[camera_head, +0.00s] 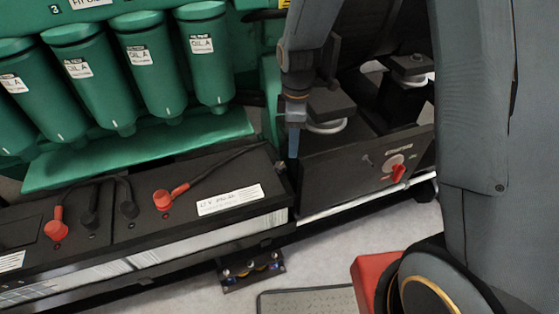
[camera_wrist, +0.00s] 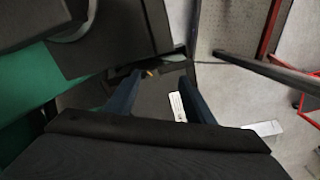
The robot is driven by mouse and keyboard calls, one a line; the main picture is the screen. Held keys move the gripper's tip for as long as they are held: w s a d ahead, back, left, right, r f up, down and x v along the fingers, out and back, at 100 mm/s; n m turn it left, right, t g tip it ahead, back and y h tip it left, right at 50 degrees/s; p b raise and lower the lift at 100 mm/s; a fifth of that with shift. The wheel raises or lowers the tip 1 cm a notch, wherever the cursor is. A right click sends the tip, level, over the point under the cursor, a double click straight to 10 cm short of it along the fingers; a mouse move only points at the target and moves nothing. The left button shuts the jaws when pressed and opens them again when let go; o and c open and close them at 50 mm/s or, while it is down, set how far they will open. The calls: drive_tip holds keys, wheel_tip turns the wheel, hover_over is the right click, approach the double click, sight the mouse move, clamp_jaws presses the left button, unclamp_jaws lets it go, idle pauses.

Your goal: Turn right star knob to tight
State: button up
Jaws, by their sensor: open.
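No star knob can be clearly made out in either view. A red knob or handle (camera_head: 397,173) sits on a round pale plate on the front of a black box (camera_head: 345,180), right of centre in the head view. My gripper (camera_head: 293,142) points down just left of that box, beside the end of the battery row. In the wrist view my gripper (camera_wrist: 158,72) shows two blue fingers spread apart with nothing between them. The gripper is apart from the red knob. Dark blocks (camera_head: 412,66) above the box are partly hidden by my arm.
Green oil cylinders (camera_head: 205,55) stand in a row at the left. Black batteries (camera_head: 235,203) with red terminal caps (camera_head: 163,200) lie below them. Pale floor (camera_head: 330,240) is open in front. Red frame bars (camera_wrist: 270,30) show in the wrist view.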

sight(280, 165)
drive_tip(key=a+f+n, duration=0.1)
drive_tip(key=w+a+f+n, duration=0.2)
drive_tip(key=n, duration=0.1)
drive_tip(key=shift+a+f, duration=0.25)
drive_tip(key=shift+f, duration=0.05)
drive_tip(key=shift+a+f, duration=0.1)
drive_tip(key=shift+f, duration=0.15)
drive_tip(key=shift+f+p, duration=1.05)
drive_tip(key=shift+f, duration=2.7)
drive_tip(key=c, duration=1.1)
drive_tip(key=shift+o, duration=0.2)
